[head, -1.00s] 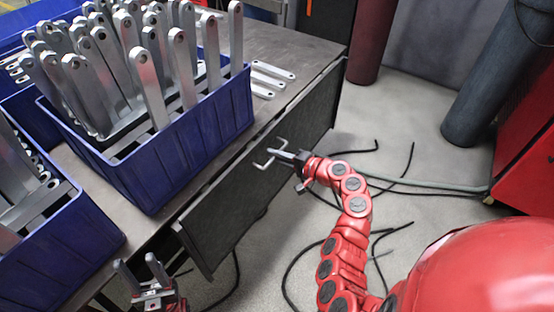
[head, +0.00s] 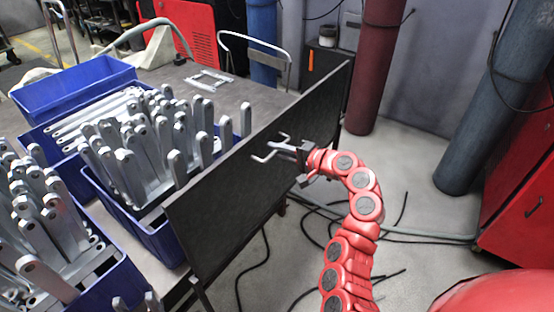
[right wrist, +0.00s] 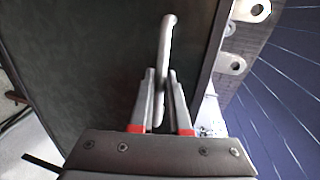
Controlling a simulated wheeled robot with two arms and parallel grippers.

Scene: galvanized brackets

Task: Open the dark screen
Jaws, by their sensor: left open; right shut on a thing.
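The dark screen (head: 245,180) is a flat black panel at the table's long edge in the head view. It stands raised and steep, its top above the table edge, hiding part of the bins. A pale metal handle (head: 262,157) sticks out from its face. My right gripper (head: 284,147) is shut on this handle. In the right wrist view, the handle (right wrist: 167,40) runs up between the two fingers of the right gripper (right wrist: 160,90), with the dark screen (right wrist: 80,70) behind.
Blue bins (head: 165,240) full of galvanized brackets (head: 150,150) stand on the table (head: 235,92) behind the screen. Dark cables (head: 265,250) lie on the floor around my right arm. A maroon cylinder (head: 370,70) and a red cabinet (head: 520,210) stand at the right.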

